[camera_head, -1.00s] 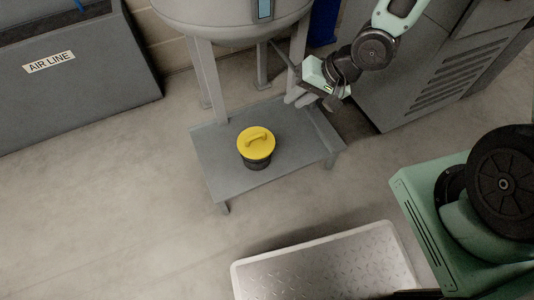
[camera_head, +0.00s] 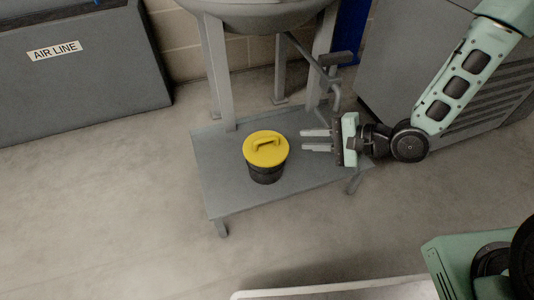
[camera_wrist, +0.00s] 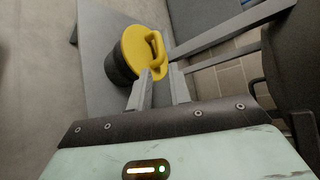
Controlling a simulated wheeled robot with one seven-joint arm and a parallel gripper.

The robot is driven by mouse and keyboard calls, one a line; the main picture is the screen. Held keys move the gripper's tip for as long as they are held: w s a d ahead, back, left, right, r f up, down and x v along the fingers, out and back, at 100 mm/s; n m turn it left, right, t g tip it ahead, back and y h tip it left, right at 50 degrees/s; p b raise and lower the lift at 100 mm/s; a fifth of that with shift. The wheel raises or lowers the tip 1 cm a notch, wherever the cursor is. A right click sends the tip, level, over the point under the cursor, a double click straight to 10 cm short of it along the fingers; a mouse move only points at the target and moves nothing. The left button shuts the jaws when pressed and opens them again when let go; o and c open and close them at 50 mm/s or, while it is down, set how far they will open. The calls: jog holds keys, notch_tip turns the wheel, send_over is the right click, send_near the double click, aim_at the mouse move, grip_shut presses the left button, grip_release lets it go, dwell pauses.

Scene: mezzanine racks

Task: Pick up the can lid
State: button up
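The can lid (camera_head: 266,150) is a round yellow disc with a raised handle, sitting on a dark can (camera_head: 266,173) on the low grey platform. My gripper (camera_head: 304,140) is just to the right of the lid in the head view, its fingers pointing left toward it with a gap between. The fingers are parted and nothing shows between them. In the wrist view the yellow lid (camera_wrist: 146,50) lies beyond the fingertips (camera_wrist: 161,73), and one finger overlaps the handle's lower end in the picture. Whether they touch cannot be told there.
The low grey platform (camera_head: 222,180) has free room around the can. Legs of a large grey vessel (camera_head: 217,75) and a pipe with a handle (camera_head: 333,62) stand behind. A grey AIR LINE cabinet (camera_head: 75,85) is at left, and a metal plate (camera_head: 340,291) is at the lower edge.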

aim_at(270, 140)
jog(key=b+x, duration=0.3)
jog(key=x, duration=0.3)
jog(key=shift+f, duration=0.1)
jog(key=b+x, duration=0.4)
jog(key=shift+w+f, duration=0.1)
jog(key=shift+f, duration=0.15)
jog(key=shift+w+a+f, duration=0.1)
jog(key=shift+w+a, duration=0.05)
jog(key=shift+a, duration=0.15)
jog(key=shift+w+a, duration=0.1)
jog(key=shift+a, duration=0.1)
grip_shut()
